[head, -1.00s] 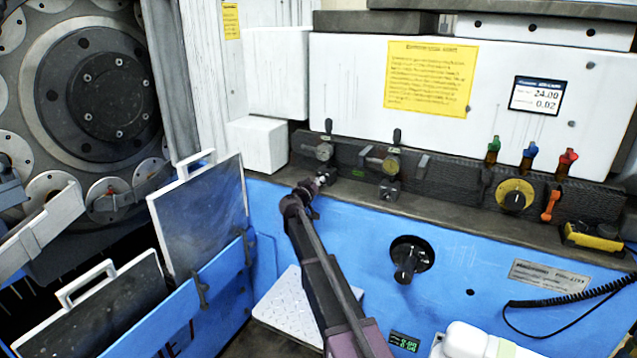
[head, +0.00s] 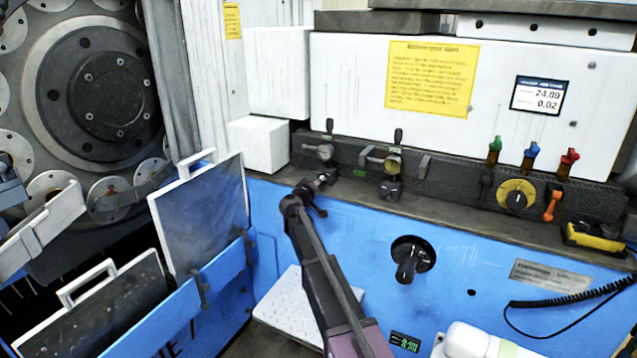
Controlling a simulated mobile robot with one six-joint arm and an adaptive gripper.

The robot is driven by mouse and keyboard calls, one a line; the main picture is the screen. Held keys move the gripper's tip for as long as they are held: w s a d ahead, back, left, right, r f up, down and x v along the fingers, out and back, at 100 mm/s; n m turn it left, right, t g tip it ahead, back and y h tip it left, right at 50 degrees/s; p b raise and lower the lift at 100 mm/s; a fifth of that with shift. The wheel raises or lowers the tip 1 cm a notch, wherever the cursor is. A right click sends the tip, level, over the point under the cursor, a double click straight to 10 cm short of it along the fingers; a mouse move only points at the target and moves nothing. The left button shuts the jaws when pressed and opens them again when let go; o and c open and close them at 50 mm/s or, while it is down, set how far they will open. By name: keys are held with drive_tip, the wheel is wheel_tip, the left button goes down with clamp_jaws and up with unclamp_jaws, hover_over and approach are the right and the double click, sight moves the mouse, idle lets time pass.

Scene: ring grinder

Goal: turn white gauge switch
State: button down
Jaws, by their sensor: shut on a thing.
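Two gauge fittings with upright black levers sit on the dark rail. The left fitting (head: 325,150) has a pale face; the right one (head: 392,162) is of like shape, with a dark switch (head: 390,190) below it. My gripper (head: 324,180) is just below the left fitting, at the rail's front edge. It is shut on a small switch there, which I take to be the white gauge switch. The fingers and wrist hide most of that switch, so its angle cannot be told.
Green, blue and red levers (head: 530,158) and a yellow dial (head: 516,196) stand to the right on the rail. A black knob (head: 410,259) projects from the blue panel right of my arm. Handled plates (head: 203,215) stand at the left.

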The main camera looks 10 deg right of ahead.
drive_tip(key=c, duration=0.7)
unclamp_jaws()
drive_tip(key=shift+s+a, duration=0.1)
drive_tip(key=shift+s, duration=0.05)
drive_tip(key=v, duration=1.1)
drive_tip(key=shift+s+a, duration=0.25)
